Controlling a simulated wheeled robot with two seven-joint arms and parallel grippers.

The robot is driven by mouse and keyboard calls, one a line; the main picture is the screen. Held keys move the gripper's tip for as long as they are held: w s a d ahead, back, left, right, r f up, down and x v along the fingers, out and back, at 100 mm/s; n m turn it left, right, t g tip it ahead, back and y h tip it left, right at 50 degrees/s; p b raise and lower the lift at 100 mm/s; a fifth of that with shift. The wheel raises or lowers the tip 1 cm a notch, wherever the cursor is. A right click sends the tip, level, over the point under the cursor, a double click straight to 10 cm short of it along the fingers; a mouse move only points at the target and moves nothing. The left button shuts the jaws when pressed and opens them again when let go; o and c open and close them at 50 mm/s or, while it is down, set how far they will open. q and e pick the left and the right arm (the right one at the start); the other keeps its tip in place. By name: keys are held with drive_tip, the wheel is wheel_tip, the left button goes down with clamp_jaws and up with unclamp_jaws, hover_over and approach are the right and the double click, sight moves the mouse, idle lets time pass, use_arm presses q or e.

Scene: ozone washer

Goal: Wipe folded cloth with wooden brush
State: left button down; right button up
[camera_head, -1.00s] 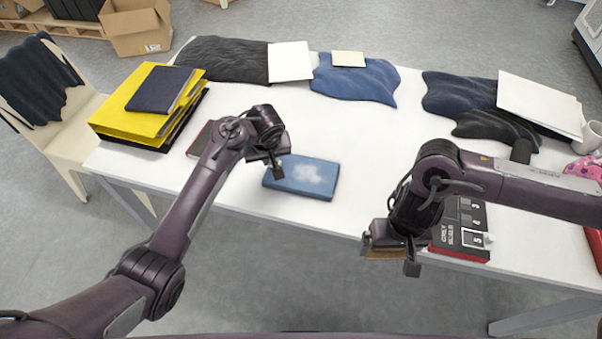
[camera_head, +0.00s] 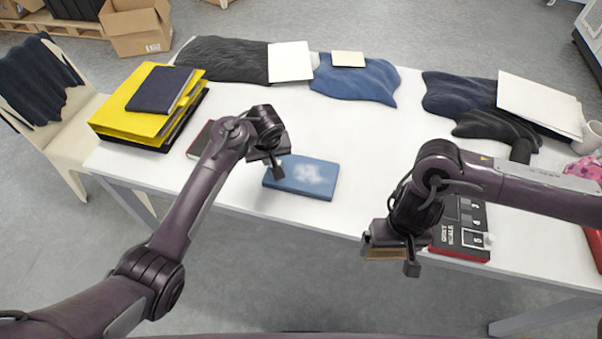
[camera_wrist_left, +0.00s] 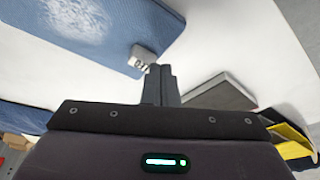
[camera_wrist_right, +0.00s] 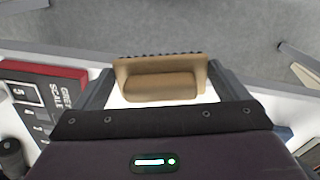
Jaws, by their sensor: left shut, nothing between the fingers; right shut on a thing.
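The folded blue cloth (camera_head: 301,177) lies flat on the white table near its front edge, with a pale whitish patch on its top. It also shows in the left wrist view (camera_wrist_left: 105,42). My left gripper (camera_head: 278,170) is shut and empty, just above the cloth's left end; I cannot tell whether it touches. My right gripper (camera_head: 390,264) is shut on the wooden brush (camera_wrist_right: 158,80), which sits between its fingers with dark bristles along the far edge. The brush is held at the table's front edge, right of the cloth and apart from it.
A grey scale box (camera_head: 462,232) lies right of my right gripper. Dark and blue cloths (camera_head: 355,82) with cards lie along the back. The table's middle is clear.

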use_arm(q)
drive_tip(key=shift+f+b, duration=0.5)
drive_tip(key=shift+f, duration=0.2)
use_arm(e)
drive_tip(key=shift+f, duration=0.5)
use_arm(q)
drive_tip(key=shift+r, duration=0.1)
use_arm(e)
drive_tip(key=shift+r, duration=0.1)
use_arm(q)
wheel_tip(320, 180, up, 6)
drive_tip(key=p, duration=0.6)
drive_tip(key=shift+p, duration=0.3)
use_arm(e)
wheel_tip(320, 180, up, 6)
drive_tip(key=shift+r, duration=0.2)
